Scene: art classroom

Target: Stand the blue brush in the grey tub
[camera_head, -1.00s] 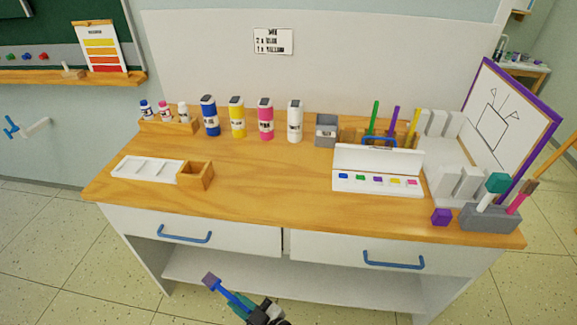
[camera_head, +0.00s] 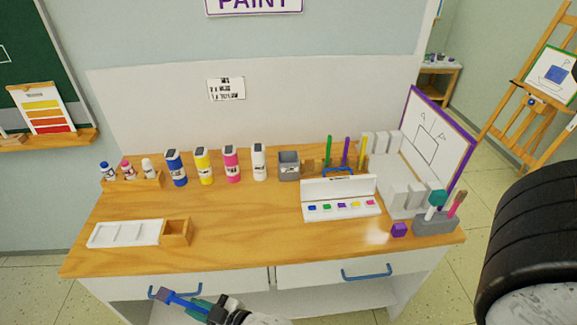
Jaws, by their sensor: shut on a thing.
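My gripper (camera_head: 208,309) is at the bottom of the view, in front of the table. It is shut on the blue brush (camera_head: 182,301). The brush lies nearly level and points left, with its dark purple-blue head at the left end. It overlaps the left drawer's handle in the picture. The grey tub (camera_head: 289,167) is a square open box at the back of the table, right of the white bottle. The brush is well apart from it. The tub's floor is hidden.
Paint bottles (camera_head: 203,166) stand left of the tub, and a brush rack (camera_head: 312,166) stands to its right. A white paint box (camera_head: 341,208) stands in front. A grey holder (camera_head: 437,224) with two brushes is at the right. The middle of the tabletop (camera_head: 240,220) is clear.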

